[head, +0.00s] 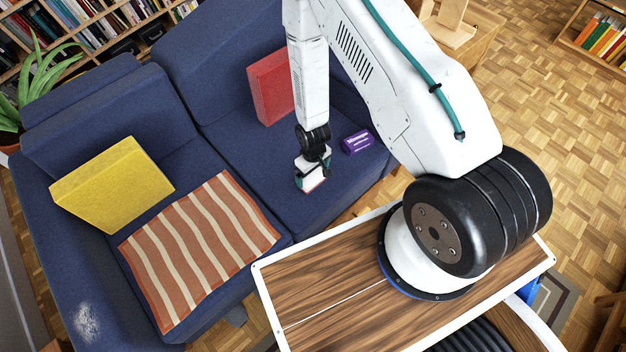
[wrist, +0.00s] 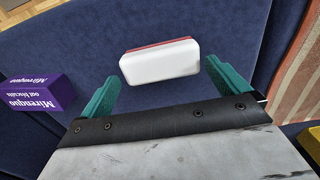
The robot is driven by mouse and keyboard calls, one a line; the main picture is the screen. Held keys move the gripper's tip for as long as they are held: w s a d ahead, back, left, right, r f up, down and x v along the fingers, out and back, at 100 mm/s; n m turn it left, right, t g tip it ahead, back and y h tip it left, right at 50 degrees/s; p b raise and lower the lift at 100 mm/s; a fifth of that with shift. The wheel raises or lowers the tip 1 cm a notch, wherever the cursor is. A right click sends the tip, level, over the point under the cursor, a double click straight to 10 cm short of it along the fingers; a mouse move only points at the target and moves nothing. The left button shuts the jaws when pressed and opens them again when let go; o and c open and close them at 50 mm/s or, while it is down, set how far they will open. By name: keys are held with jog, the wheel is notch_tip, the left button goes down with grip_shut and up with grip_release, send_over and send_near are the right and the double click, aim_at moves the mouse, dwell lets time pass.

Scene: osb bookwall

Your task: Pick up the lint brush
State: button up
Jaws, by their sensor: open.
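The lint brush (wrist: 160,63) appears to be the white, rounded block with a red edge lying on the blue sofa seat. In the wrist view it lies ahead of and between the two teal fingertips of my gripper (wrist: 160,76), with a gap on each side. In the head view my gripper (head: 313,167) points down over the front of the right seat cushion, and the white brush (head: 309,178) shows just below it, partly hidden by the fingers. My gripper is open and holds nothing.
A purple box (head: 357,142) lies close by on the seat; it also shows in the wrist view (wrist: 40,92). A red cushion or box (head: 270,88) leans on the backrest. A striped blanket (head: 198,250) and yellow cushion (head: 112,185) are on the left seat.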

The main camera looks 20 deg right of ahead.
aim_at(313, 177)
notch_tip(313, 177, down, 4)
jog(key=shift+s+r, duration=0.1)
jog(key=shift+r, duration=0.05)
jog(key=c, duration=0.7)
jog(key=shift+r, duration=0.15)
jog(key=shift+r, duration=0.6)
notch_tip(313, 177, up, 2)
jog(key=shift+r, duration=0.15)
jog(key=s, duration=1)
jog(key=s+r, duration=0.1)
jog(key=s, duration=0.5)
jog(key=shift+r, duration=0.1)
